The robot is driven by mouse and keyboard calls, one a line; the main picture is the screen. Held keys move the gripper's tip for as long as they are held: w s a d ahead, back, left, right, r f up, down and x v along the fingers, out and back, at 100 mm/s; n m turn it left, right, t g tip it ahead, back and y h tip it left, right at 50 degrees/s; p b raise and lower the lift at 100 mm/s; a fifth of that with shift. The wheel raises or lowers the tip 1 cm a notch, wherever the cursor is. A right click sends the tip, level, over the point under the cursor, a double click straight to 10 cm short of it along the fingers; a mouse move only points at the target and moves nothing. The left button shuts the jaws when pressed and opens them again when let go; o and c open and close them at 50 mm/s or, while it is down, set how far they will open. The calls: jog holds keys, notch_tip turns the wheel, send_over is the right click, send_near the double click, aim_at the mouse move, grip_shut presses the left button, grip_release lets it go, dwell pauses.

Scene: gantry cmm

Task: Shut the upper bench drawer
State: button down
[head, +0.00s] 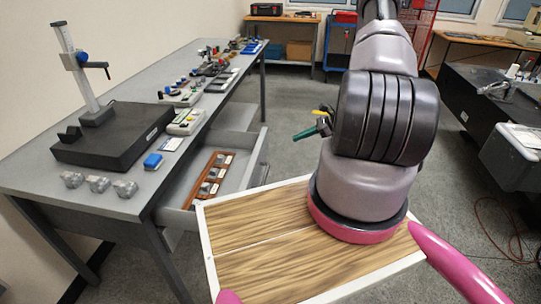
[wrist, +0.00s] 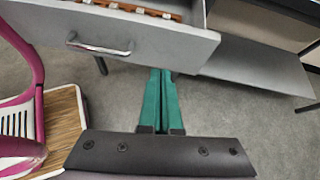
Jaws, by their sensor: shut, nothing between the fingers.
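The upper bench drawer (head: 248,178) is pulled out from the right side of the grey bench (head: 35,172). A reddish-brown rack with grey pieces (head: 212,178) lies inside it. In the wrist view the drawer's grey front (wrist: 150,42) carries a bar handle (wrist: 98,48). My gripper (head: 297,137) is to the right of the drawer in the head view, its green fingers pointing left. In the wrist view the gripper (wrist: 165,72) is shut and empty, with its tips at the lower edge of the drawer front, right of the handle. Whether they touch it is unclear.
A black block with a height stand (head: 110,135) and several small grey parts (head: 98,184) sit on the bench. Another grey panel (wrist: 255,68) extends right of the drawer in the wrist view. Grey floor (head: 285,95) is open behind my arm. Dark equipment (head: 490,115) stands at right.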

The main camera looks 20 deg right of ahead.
jog(key=m, duration=0.2)
send_near(263, 157)
jog(key=shift+t, duration=0.4)
jog(key=x, duration=0.5)
jog(key=shift+s+f, duration=0.35)
jog(key=shift+f, duration=0.1)
jog(key=shift+w+a, duration=0.35)
jog(key=shift+a, duration=0.2)
